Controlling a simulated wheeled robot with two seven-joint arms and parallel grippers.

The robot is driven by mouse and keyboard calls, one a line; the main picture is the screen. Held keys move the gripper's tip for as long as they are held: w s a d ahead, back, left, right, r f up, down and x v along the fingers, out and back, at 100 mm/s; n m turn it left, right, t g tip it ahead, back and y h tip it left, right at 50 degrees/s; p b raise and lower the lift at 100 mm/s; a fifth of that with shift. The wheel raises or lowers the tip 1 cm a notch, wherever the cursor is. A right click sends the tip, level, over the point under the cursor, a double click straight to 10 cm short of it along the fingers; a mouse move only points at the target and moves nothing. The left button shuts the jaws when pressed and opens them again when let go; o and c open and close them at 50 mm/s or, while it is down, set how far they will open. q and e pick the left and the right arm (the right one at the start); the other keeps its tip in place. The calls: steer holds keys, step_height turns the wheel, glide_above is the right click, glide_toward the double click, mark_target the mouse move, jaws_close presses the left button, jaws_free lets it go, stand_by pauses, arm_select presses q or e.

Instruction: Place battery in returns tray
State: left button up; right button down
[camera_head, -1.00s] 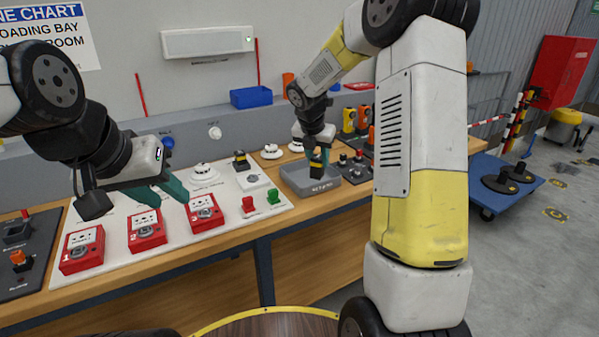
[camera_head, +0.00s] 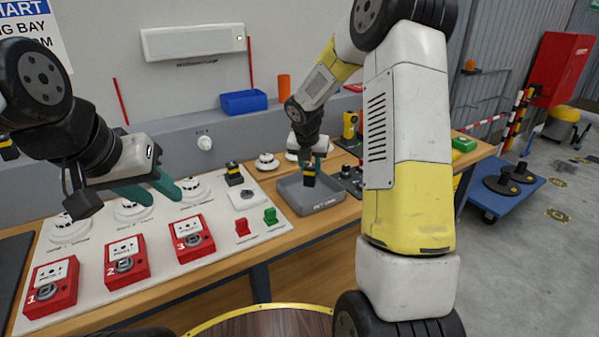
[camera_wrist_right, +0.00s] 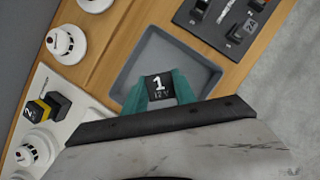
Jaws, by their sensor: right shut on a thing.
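The battery (camera_head: 309,176), a black block with a yellow band, is held by my right gripper (camera_head: 314,166) over the grey returns tray (camera_head: 325,208). In the right wrist view the battery (camera_wrist_right: 159,87) shows "1" and "12 V" on its top, between the two green fingers. The tray (camera_wrist_right: 132,62) lies below it there; I cannot tell whether the battery touches the tray floor. My left gripper (camera_head: 152,192) hangs empty above the white panel with its green fingers apart.
Red call points (camera_head: 125,262) and white detectors (camera_head: 195,190) sit on the white panel (camera_head: 215,240) to the left. Another black and yellow battery (camera_head: 234,174) stands on the panel. A dark board (camera_wrist_right: 228,22) lies right of the tray. A blue bin (camera_head: 245,101) is behind.

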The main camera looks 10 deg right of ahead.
mark_target(310, 178)
steer(key=shift+f, duration=1.9)
steer(key=shift+f, duration=0.15)
steer(key=c, duration=1)
jaws_free()
